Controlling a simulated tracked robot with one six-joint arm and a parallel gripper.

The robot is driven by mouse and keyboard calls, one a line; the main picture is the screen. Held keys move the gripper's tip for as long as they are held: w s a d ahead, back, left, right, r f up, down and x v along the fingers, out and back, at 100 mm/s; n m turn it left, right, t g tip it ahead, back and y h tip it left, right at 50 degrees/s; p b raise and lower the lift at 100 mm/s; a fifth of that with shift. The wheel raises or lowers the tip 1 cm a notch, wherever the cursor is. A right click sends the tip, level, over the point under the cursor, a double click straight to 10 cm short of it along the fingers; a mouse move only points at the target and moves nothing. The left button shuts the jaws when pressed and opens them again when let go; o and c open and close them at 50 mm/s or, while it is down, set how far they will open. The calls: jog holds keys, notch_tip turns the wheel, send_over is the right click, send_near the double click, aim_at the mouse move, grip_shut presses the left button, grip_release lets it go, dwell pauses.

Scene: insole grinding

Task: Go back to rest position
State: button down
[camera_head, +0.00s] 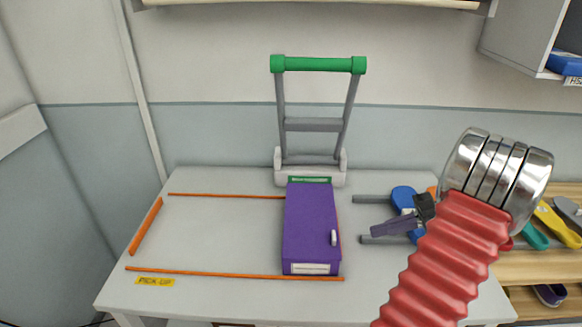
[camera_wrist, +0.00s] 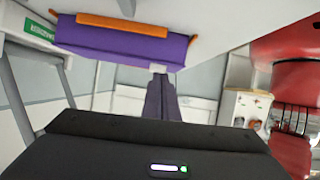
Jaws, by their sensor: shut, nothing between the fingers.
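My gripper (camera_head: 394,226) is at the right part of the white table in the head view, to the right of the purple box and apart from it. Its fingers are closed together and hold nothing; they also show in the wrist view (camera_wrist: 161,98), pointing away from the camera. The red ribbed sleeve and metal rings in the head view are parts of my arm. The purple box (camera_head: 310,225) stands on the table (camera_head: 215,235) with a small handle and a white label on it. It also shows at the top of the wrist view (camera_wrist: 115,47).
A grey frame with a green bar (camera_head: 318,64) stands behind the box. Orange strips (camera_head: 225,272) and a yellow "PICK UP" label (camera_head: 155,282) mark the left table area, which is clear. A wooden shelf (camera_head: 555,262) with colourful insoles stands at right.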

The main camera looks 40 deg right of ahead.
jog(key=shift+w, duration=0.1)
jog(key=w+a+r+g, duration=0.1)
jog(key=w+a, duration=0.1)
jog(key=a, duration=0.1)
jog(key=w+a+r+m+g, duration=0.1)
jog(key=w+a, duration=0.1)
jog(key=a, duration=0.1)
jog(key=w+a+r+g, duration=0.1)
jog(key=w+a+g, duration=0.1)
jog(key=a, duration=0.1)
jog(key=shift+w+a+r+m+h, duration=0.15)
jog(key=shift+w+a+m+h, duration=0.15)
jog(key=shift+w+h, duration=0.1)
jog(key=a+r+m+h, duration=0.3)
jog(key=a+m+h, duration=0.1)
jog(key=a, duration=1.2)
jog(key=a+r+m+h, duration=0.4)
jog(key=a, duration=1.1)
jog(key=shift+s+a+t+h, duration=0.3)
jog(key=shift+s+a, duration=0.05)
jog(key=shift+a, duration=0.05)
jog(key=shift+d+r, duration=0.1)
